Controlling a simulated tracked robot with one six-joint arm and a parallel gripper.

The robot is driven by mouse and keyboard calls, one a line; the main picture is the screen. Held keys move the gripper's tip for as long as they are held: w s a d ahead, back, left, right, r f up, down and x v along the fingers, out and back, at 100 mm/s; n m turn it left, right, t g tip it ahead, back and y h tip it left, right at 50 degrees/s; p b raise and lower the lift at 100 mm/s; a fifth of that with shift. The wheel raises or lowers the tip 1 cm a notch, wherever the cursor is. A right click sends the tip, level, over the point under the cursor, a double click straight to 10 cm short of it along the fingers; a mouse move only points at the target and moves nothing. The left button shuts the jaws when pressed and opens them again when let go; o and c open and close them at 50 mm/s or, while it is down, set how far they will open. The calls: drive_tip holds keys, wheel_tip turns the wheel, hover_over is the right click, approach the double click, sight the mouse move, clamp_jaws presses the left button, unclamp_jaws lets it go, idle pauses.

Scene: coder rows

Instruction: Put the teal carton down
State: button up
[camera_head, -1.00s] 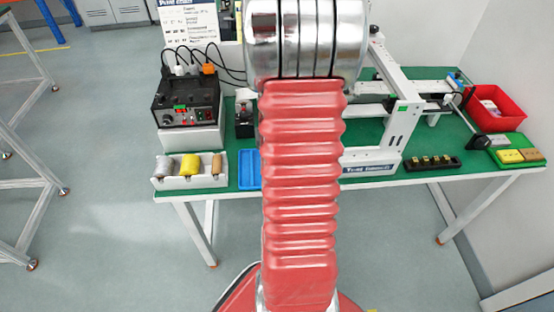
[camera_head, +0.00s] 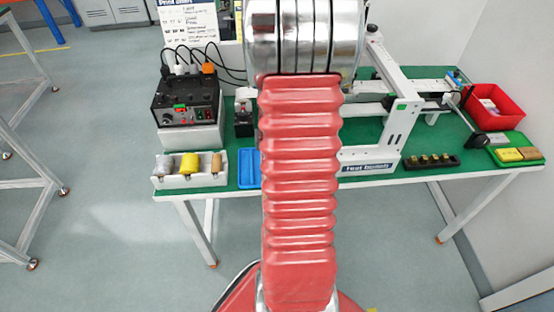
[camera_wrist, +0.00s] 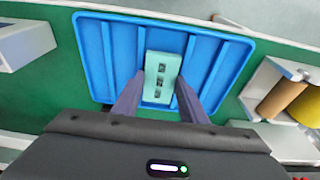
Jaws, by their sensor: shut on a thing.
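The teal carton (camera_wrist: 161,77) shows in the wrist view, with several dark marks on its top face. My gripper (camera_wrist: 160,97) is shut on it, one dark finger on each side. The carton appears over the middle of a blue ribbed tray (camera_wrist: 92,50); I cannot tell whether it touches the tray floor. In the head view the tray (camera_head: 248,170) is only partly seen beside my red arm, which hides the gripper and the carton.
The tray lies on a green-topped bench (camera_head: 380,180). A white holder with spools (camera_head: 189,183) stands left of it in the head view. A black power unit (camera_head: 186,102), a white gantry frame (camera_head: 400,130) and a red bin (camera_head: 495,105) are also on the bench.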

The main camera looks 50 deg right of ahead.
drive_tip(key=o, duration=0.7)
drive_tip(key=shift+s+a+f, duration=0.15)
drive_tip(key=shift+s+f, duration=0.05)
drive_tip(key=shift+f, duration=0.25)
drive_tip(key=shift+o, duration=0.3)
drive_tip(key=shift+w+r, duration=0.1)
drive_tip(key=shift+r, duration=0.6)
drive_tip(key=v, duration=1.2)
drive_tip(key=shift+w, duration=0.2)
drive_tip(key=w+a+r+n+t, duration=0.1)
drive_tip(key=w+a+r+n, duration=0.3)
drive_tip(key=a, duration=0.5)
drive_tip(key=s+a+r+n+t, duration=0.1)
drive_tip(key=a+r+n, duration=0.1)
drive_tip(key=a, duration=0.6)
drive_tip(key=s+a+r+n+t+y, duration=0.1)
drive_tip(key=a+r, duration=0.3)
drive_tip(key=a, duration=0.4)
drive_tip(key=s+a+r+n+t, duration=0.1)
drive_tip(key=s+a+r+n, duration=0.1)
drive_tip(key=a, duration=0.7)
drive_tip(key=shift+s+r+n+y, duration=0.3)
drive_tip(key=shift+r+n+y, duration=0.1)
drive_tip(key=shift+r, duration=0.15)
drive_tip(key=shift+o, duration=0.4)
